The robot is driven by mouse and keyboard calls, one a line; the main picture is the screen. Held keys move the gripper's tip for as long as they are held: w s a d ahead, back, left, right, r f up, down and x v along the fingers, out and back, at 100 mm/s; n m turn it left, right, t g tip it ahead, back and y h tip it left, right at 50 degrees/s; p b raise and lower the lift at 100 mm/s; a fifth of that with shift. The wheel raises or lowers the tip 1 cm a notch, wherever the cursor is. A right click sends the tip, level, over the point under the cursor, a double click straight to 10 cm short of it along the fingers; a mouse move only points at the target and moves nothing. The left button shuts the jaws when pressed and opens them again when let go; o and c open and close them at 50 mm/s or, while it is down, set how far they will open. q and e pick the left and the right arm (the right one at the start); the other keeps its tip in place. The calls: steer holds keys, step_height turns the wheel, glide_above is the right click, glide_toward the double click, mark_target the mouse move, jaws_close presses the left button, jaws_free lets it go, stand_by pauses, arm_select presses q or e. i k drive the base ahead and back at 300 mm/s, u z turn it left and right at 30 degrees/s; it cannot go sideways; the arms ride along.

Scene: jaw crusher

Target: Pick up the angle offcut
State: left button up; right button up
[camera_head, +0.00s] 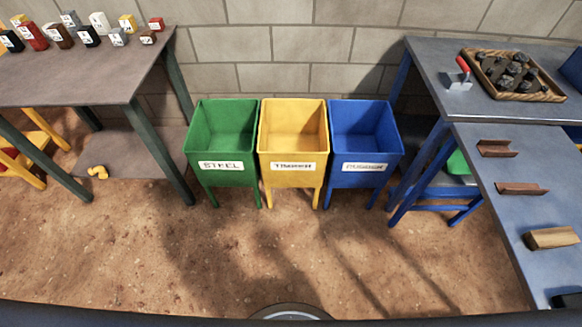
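Two short rust-brown metal profiles lie apart on the grey table at the right. The farther profile (497,148) and the nearer profile (521,188) both have raised edges. I cannot tell for sure which one is the angle offcut. Neither of my grippers is in view, and nothing touches the two profiles.
A wooden block (551,238) and a cut-off dark object (567,300) lie nearer on the right table (500,215). A tray of dark lumps (545,95) sits behind. Green (223,186), yellow (292,184) and blue bins (364,182) stand mid-view. The dirt floor in front is clear.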

mark_target(503, 188)
steer(key=z, duration=3.8)
steer(key=k, duration=0.7)
steer(key=u, duration=0.85)
steer(key=i, duration=0.25)
steer(key=z, duration=0.1)
